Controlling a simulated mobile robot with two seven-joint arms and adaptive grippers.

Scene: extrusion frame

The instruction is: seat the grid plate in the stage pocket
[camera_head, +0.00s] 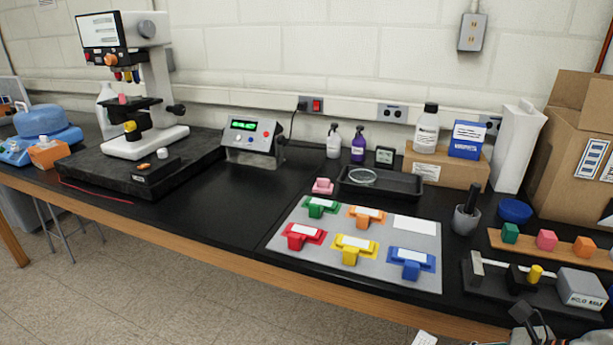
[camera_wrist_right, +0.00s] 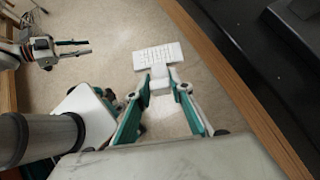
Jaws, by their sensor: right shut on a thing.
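My right gripper (camera_wrist_right: 167,86) is shut on the white block-shaped grip of the grid plate (camera_wrist_right: 157,57). The plate is white with rows of small dark marks and is held over the floor, in front of the bench edge. A corner of the plate (camera_head: 424,339) shows at the bottom edge of the head view. My left gripper (camera_wrist_right: 70,49) is at the upper left of the right wrist view, its fingers apart and empty.
A grey mat (camera_head: 320,258) holds several coloured blocks. A control box (camera_head: 254,140) and a black tray (camera_head: 380,182) stand behind. The microscope stands on a black slab (camera_head: 90,172). The bench top between slab and mat is clear. The wooden bench edge (camera_head: 200,243) runs along the front.

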